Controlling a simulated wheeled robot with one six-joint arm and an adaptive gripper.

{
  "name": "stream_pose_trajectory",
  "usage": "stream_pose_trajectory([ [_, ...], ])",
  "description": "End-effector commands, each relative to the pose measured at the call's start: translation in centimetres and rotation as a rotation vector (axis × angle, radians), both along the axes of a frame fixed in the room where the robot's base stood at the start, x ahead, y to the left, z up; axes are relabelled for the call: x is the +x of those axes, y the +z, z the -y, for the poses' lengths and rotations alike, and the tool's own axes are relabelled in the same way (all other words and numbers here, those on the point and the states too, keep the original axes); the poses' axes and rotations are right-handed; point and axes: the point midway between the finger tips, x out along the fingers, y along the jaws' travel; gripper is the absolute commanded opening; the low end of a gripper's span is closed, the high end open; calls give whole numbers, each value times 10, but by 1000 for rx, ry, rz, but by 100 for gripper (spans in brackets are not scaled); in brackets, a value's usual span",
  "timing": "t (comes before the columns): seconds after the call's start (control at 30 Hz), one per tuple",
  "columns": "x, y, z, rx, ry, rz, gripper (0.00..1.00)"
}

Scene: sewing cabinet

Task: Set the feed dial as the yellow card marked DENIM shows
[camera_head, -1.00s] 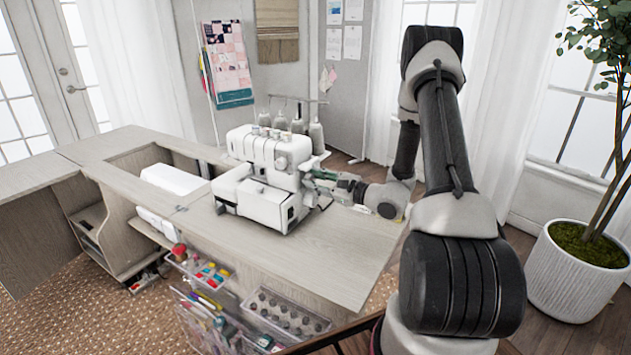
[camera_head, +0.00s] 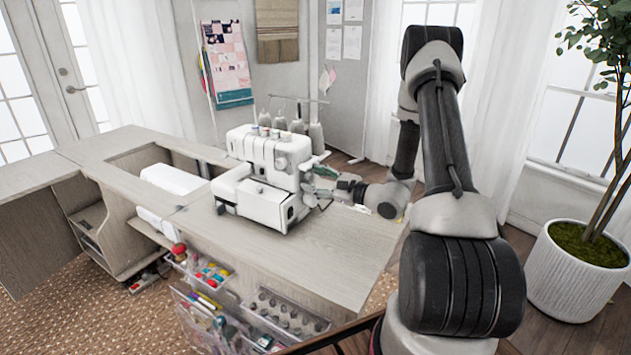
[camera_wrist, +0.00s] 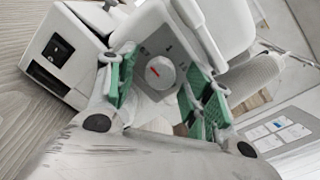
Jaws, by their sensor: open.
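The feed dial (camera_wrist: 160,73) is a round white knob with a red mark on the side of the white sewing machine (camera_head: 262,165). In the wrist view it sits between the two green-padded fingers of my gripper (camera_wrist: 163,86). The fingers are open, one on each side of the knob, with gaps showing; I cannot tell how far their tips reach along it. In the head view my gripper (camera_head: 325,182) is at the machine's right side, and the dial is hidden. I cannot make out the yellow DENIM card in either view.
Thread cones (camera_head: 316,137) stand behind the machine. Clear drawers (camera_head: 285,318) with bobbins and supplies hang on the cabinet's front. A potted plant (camera_head: 575,270) stands at the right.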

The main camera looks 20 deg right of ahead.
Motion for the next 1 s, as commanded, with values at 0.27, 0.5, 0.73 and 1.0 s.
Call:
stream_pose_trajectory([
  [0.27, -22, 0, 17, 2, -3, 0, 51],
  [0.5, -66, 0, 50, 2, -6, -1, 51],
  [0.73, -93, 0, 68, 0, -2, 0, 51],
  [1.0, -97, 0, 71, 0, 0, 0, 51],
])
